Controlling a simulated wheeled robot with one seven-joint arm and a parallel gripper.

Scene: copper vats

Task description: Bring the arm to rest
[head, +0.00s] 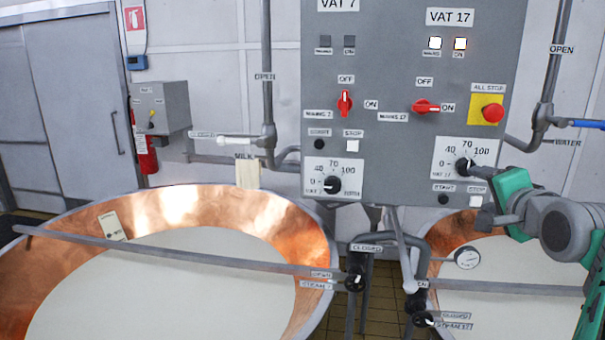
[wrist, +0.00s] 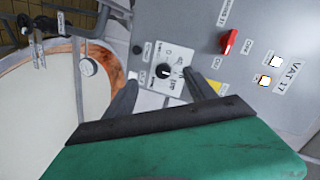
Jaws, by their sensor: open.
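My gripper (head: 476,193) is at the right in the head view, in front of the lower part of the VAT 17 side of the grey control panel (head: 385,110). In the wrist view its two dark fingers (wrist: 160,76) are spread apart with nothing between them. The VAT 17 dial (head: 463,166) is just beyond the fingers and also shows in the wrist view (wrist: 163,70). Whether a fingertip touches the panel is not clear. My green and grey arm comes in from the right edge and hides part of the right vat.
The left copper vat (head: 285,225) and right copper vat (head: 458,232) hold white liquid. A long bar (head: 180,252) crosses the left vat. The red VAT 17 switch (head: 425,107) points to ON, with two lit lamps above. Pipes flank the panel, near the ALL STOP button (head: 493,113).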

